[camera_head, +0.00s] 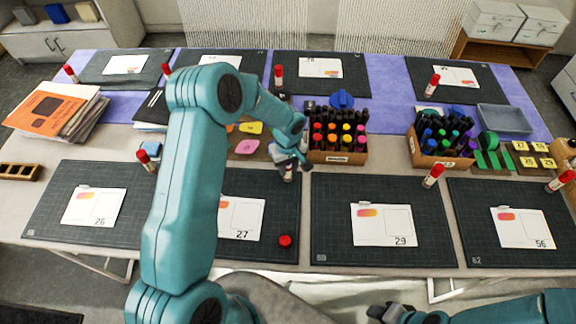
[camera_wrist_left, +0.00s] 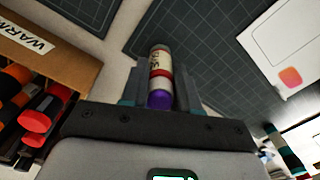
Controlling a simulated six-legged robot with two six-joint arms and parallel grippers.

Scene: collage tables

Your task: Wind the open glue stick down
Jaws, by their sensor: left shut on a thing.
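The open glue stick (camera_head: 288,176), a white tube with a red band, is at the upper right corner of the mat marked 27 (camera_head: 264,188). My left gripper (camera_head: 288,163) is shut on it from above. In the left wrist view the tube (camera_wrist_left: 160,62) stands between the two fingers, with a purple end (camera_wrist_left: 159,99) towards the palm. Whether the tube's far end touches the mat or table is unclear. My right gripper (camera_head: 384,312) is at the bottom edge, partly cut off.
A crate of warm-coloured bottles (camera_head: 337,157) stands close right of my left gripper. A second crate (camera_head: 440,160) holds cool-coloured bottles. Capped glue sticks, such as one (camera_head: 433,176) by mat 29, stand around the tables. Pink and yellow paper pieces (camera_head: 247,146) lie left of the gripper.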

